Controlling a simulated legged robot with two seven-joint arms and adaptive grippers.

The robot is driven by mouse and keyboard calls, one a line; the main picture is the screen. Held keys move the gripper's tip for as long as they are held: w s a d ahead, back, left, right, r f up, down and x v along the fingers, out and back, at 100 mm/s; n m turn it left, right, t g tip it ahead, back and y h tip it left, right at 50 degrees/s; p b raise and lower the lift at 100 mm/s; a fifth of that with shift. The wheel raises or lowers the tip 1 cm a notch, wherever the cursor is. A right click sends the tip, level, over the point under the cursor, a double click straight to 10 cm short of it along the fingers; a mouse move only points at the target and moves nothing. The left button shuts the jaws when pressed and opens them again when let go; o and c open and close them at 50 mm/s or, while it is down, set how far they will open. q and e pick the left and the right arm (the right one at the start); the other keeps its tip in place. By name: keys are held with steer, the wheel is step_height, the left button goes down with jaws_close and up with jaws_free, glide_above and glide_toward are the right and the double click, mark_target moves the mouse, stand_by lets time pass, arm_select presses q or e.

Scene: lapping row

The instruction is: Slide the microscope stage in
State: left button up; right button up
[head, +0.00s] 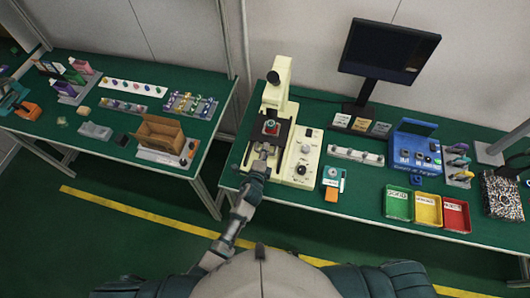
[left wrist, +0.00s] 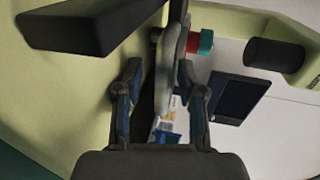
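The cream microscope (head: 277,95) stands on the green bench. Its dark stage (head: 282,134) carries a small red and teal piece (head: 270,127), which also shows in the left wrist view (left wrist: 203,43). My left gripper (head: 263,154) is at the near side of the stage. In the left wrist view its two fingers (left wrist: 163,95) are spread, with a grey, edge-on part of the stage (left wrist: 166,75) between them. That part lies closer to the right finger; I cannot tell whether they touch. My right gripper is not in view.
A cream control box (head: 302,155) stands right of the microscope, with a small meter (head: 333,180) beside it. Green, yellow and red bins (head: 428,211) and a blue case (head: 414,150) are further right. A monitor (head: 388,50) stands behind. A second bench (head: 120,152) is to the left.

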arm_select(q)
steer(key=v, duration=1.2)
steer(key=shift+d+f, duration=0.1)
